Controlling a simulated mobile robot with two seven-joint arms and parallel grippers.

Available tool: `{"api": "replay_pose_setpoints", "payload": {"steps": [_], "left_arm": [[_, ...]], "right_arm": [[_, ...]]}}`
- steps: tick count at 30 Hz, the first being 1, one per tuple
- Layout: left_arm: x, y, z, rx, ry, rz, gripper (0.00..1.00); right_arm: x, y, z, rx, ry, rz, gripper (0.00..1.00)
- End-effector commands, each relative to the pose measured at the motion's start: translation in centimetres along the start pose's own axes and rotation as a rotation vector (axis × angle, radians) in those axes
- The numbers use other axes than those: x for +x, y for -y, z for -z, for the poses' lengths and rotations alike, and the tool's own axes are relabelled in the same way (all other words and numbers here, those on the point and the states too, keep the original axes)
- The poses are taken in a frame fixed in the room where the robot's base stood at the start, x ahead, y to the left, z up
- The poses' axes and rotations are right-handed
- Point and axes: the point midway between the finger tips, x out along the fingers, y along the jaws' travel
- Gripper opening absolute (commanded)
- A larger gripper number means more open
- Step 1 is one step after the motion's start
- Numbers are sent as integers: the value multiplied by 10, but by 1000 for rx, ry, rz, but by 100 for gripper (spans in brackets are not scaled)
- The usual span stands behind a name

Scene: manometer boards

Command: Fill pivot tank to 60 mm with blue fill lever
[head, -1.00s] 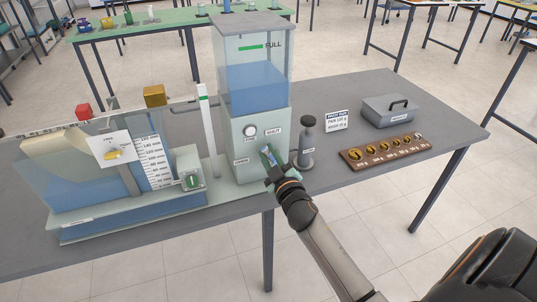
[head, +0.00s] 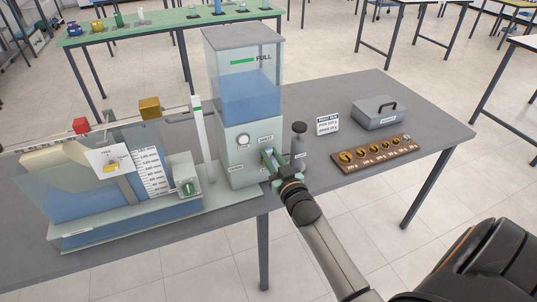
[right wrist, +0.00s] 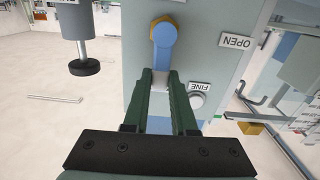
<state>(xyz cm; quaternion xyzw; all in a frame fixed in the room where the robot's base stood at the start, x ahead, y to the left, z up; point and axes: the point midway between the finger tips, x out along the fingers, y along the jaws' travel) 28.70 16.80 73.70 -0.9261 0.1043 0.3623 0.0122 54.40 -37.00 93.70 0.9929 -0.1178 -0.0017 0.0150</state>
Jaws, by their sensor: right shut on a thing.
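The pivot tank (head: 70,203) is the clear box at left in the head view, with blue water low in it and a white millimetre scale (head: 150,172). I cannot read its level exactly. The supply tank (head: 243,90) stands right of it, its blue water below the green FULL mark. The blue fill lever (right wrist: 163,45) is on the supply tank's lower front, pivoting at a brass-coloured nut. My right gripper (head: 274,163) is at the lever. In the right wrist view its green fingers (right wrist: 160,78) are shut on the lever's lower part. My left gripper is not in view.
A FINE knob (right wrist: 197,101) sits close beside the fingers. A dark-topped post (head: 299,145) stands right of the supply tank. A weight rack (head: 375,155), a card (head: 327,124) and a grey box (head: 379,113) lie farther right. The table's front edge is below my arm.

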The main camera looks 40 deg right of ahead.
Motion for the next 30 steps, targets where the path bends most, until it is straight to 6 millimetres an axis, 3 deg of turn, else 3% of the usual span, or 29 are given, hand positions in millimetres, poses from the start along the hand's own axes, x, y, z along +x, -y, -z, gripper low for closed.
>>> {"api": "replay_pose_setpoints", "payload": {"steps": [18,19,26,30], "left_arm": [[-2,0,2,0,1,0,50],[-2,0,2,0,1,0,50],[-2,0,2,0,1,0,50],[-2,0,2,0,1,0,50]], "right_arm": [[0,-3,-1,50,1,0,0],[0,-3,-1,50,1,0,28],[0,-2,-1,47,1,0,54],[0,-2,0,46,1,0,55]]}}
